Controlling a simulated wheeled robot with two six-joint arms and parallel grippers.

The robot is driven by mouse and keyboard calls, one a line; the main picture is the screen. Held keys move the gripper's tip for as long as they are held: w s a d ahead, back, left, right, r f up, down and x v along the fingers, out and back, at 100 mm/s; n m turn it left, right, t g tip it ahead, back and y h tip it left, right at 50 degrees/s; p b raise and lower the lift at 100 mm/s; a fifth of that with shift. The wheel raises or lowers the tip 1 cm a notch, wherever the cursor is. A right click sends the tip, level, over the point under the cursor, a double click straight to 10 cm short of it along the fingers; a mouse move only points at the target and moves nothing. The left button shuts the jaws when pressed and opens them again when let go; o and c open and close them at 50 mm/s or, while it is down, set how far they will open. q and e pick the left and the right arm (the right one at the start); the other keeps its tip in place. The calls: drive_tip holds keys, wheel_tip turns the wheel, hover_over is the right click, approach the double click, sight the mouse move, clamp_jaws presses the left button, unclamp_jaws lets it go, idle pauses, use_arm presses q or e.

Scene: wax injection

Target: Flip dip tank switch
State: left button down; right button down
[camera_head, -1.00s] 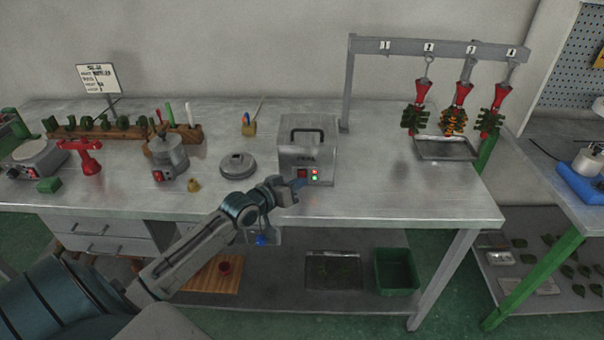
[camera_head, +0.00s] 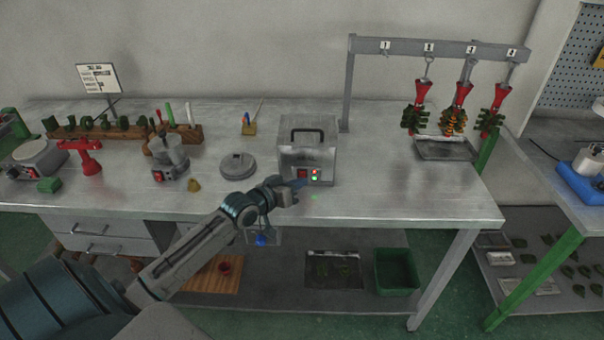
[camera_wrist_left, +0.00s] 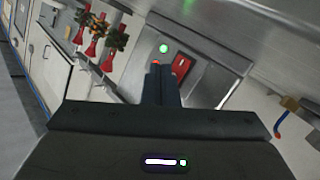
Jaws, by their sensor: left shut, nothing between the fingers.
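The dip tank (camera_head: 308,158) is a grey metal box with a dark handle on its lid, standing near the middle of the table. Its front has a red switch (camera_head: 302,174) and two small lamps, one red and one green (camera_head: 315,178). My left gripper (camera_head: 300,184) is at the lower front of the tank, its tips close to the switch. In the left wrist view the shut fingers (camera_wrist_left: 160,82) point at the tank front, beside the red switch (camera_wrist_left: 192,69), with the green lamp (camera_wrist_left: 163,48) lit. Whether the tips touch the panel cannot be told. My right gripper is out of view.
A round grey lid (camera_head: 238,165) lies left of the tank. A small pot (camera_head: 168,160) stands farther left. A rack (camera_head: 440,48) with hanging red-topped wax trees stands at the right over a metal tray (camera_head: 444,148). The table right of the tank is clear.

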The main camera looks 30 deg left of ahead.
use_arm(q)
drive_tip(key=shift+w, duration=0.1)
drive_tip(key=shift+w+a, duration=0.2)
drive_tip(key=shift+w, duration=0.1)
drive_tip(key=shift+w+a+r+b, duration=0.1)
drive_tip(key=shift+w+a+b, duration=0.05)
drive_tip(key=shift+w+b, duration=0.15)
idle(0.9)
drive_tip(key=shift+s, duration=0.1)
drive_tip(key=shift+s+p, duration=0.25)
drive_tip(key=shift+p, duration=0.15)
drive_tip(key=shift+s+d, duration=0.4)
drive_tip(key=shift+p, duration=0.35)
